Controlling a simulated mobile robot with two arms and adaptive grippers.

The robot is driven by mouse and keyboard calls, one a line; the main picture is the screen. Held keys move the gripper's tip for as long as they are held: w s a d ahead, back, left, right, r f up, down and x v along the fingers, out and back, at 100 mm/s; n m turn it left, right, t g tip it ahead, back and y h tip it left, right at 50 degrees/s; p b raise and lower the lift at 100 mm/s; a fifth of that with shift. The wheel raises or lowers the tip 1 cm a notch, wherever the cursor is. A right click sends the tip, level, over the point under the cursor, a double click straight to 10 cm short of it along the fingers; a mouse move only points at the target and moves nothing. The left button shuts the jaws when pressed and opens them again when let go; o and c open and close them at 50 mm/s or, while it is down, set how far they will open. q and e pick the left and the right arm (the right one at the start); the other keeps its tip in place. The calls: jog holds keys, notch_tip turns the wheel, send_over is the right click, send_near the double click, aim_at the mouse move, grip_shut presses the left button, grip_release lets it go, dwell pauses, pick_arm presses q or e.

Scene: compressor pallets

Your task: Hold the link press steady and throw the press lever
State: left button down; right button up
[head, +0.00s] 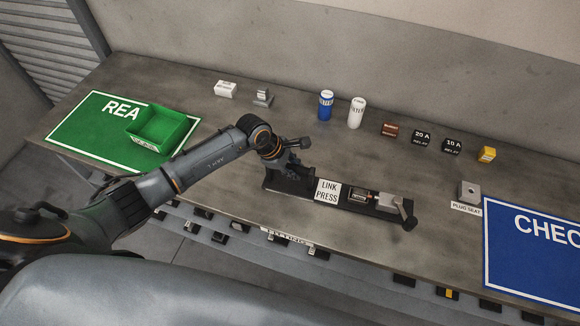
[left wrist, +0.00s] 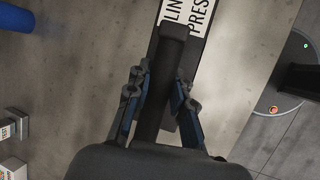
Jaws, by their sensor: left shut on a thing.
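The link press (head: 342,203) is a long dark base with a white "LINK PRESS" label, lying along the front of the bench. It carries a small copper-and-dark part (head: 362,196) toward its right end. The press lever (head: 407,212) is a grey arm with a dark knob at the right end, hanging toward the front edge. My left gripper (head: 296,165) is at the press's left end. In the left wrist view, its fingers (left wrist: 160,90) are shut on a dark upright handle (left wrist: 174,45); the contact is partly hidden. My right gripper is not in view.
A green tray (head: 160,131) sits on a green mat (head: 75,130) at the left. Canisters (head: 326,105), relays (head: 421,139) and a yellow block (head: 487,154) line the back. A plug seat (head: 469,192) and blue mat (head: 530,255) are at the right.

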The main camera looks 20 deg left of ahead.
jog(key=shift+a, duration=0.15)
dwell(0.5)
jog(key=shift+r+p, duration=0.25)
jog(key=shift+p, duration=0.05)
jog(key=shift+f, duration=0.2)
dwell(1.1)
